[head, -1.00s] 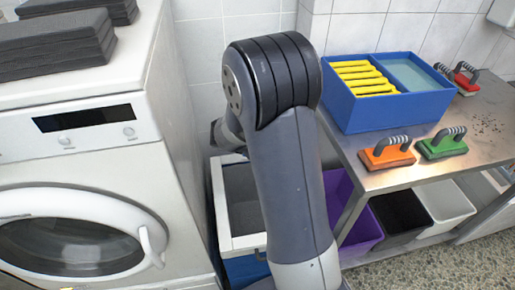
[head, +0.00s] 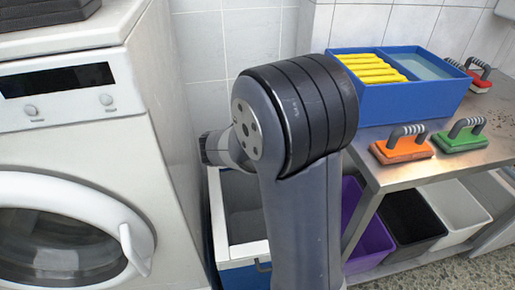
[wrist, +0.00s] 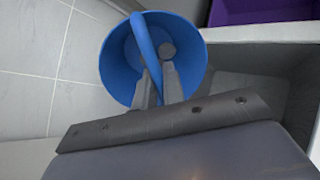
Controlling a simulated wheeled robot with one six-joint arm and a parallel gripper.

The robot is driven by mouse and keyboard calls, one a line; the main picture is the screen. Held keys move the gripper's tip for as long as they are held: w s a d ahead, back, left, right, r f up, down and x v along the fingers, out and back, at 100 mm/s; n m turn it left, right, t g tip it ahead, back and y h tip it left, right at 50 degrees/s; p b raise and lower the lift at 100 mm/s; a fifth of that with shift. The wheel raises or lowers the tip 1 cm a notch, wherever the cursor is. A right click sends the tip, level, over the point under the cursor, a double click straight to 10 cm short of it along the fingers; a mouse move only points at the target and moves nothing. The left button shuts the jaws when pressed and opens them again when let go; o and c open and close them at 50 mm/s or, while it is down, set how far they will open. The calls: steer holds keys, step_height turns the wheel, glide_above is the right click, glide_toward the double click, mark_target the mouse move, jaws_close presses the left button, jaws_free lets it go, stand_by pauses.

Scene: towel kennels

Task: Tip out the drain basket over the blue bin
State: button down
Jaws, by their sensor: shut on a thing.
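The drain basket (wrist: 115,65) is a round blue tub with a blue strap handle, in the wrist view. My gripper (wrist: 158,85) is shut on its handle, and the open mouth faces the camera. A small grey round thing (wrist: 167,50) shows inside the basket. The blue bin (head: 245,249) stands on the floor between the washer and the metal table, with a white rim and grey inside. Its pale rim (wrist: 265,34) and grey inside appear beside the basket at the right of the wrist view. In the head view my arm hides the basket and gripper.
A white washing machine (head: 75,150) stands at the left. The metal table (head: 395,179) at the right holds a blue two-part box (head: 400,104) and several handled scrubbers. Purple (head: 368,245), black (head: 410,222) and white (head: 458,212) bins stand below it.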

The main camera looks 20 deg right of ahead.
steer(key=shift+s+a+f+m+t+h+b, duration=0.1)
steer(key=shift+f+t+h+b, duration=0.35)
steer(key=shift+b, duration=2.05)
steer(key=shift+a+f+m+t+h+b, duration=0.1)
steer(key=shift+t+h+b, duration=0.6)
steer(key=shift+b, duration=1.8)
steer(key=shift+s+f+m+t+h+b, duration=0.1)
steer(key=shift+f+t+h+b, duration=0.3)
steer(key=shift+b, duration=2.1)
steer(key=t+h+b, duration=0.1)
steer(key=b, duration=0.2)
steer(key=h+b, duration=0.1)
steer(key=b, duration=0.3)
steer(key=shift+d+f+t, duration=0.1)
steer(key=shift+f+t, duration=0.1)
steer(key=shift+t, duration=0.15)
steer(key=h+b, duration=0.1)
steer(key=b, duration=0.2)
steer(key=shift+w+f+m+t, duration=0.1)
steer(key=shift+m+t, duration=0.2)
steer(key=shift+f+t+h, duration=0.1)
steer(key=shift+t+h, duration=0.5)
steer(key=shift+h, duration=0.55)
steer(key=shift+m, duration=0.3)
steer(key=shift+p, duration=0.4)
